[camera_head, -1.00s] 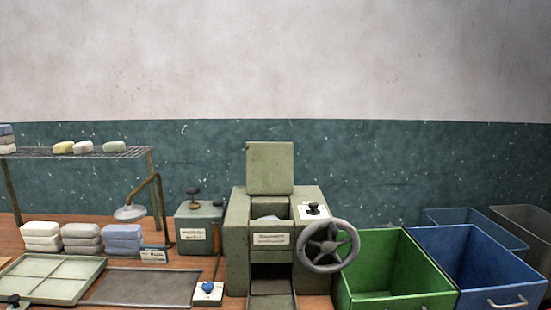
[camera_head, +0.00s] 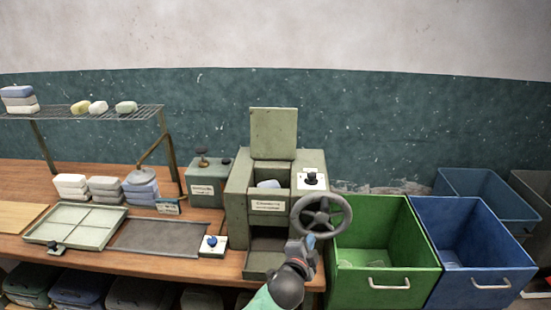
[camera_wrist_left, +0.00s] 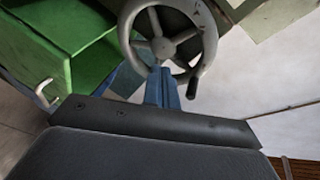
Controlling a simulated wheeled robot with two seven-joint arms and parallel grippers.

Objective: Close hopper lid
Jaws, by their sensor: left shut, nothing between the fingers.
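The hopper lid (camera_head: 273,133) is a square grey-green plate standing upright, open, at the back of the grey-green machine (camera_head: 237,205). Below it the hopper mouth is uncovered, with a pale blue-white piece (camera_head: 268,184) inside. My left gripper (camera_head: 310,241) is shut and empty, in front of the machine just below the grey handwheel (camera_head: 321,216), well below the lid. In the left wrist view, its blue fingers (camera_wrist_left: 162,88) point toward the handwheel (camera_wrist_left: 168,37); I cannot tell whether they touch it. My right gripper is out of view.
Green (camera_head: 381,275) and blue (camera_head: 482,253) bins stand right of the machine. A black knob (camera_head: 312,178) sits on its top right. A grey-green box (camera_head: 207,182), soap stacks and trays (camera_head: 76,225) occupy the bench to the left. Space above the machine is clear.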

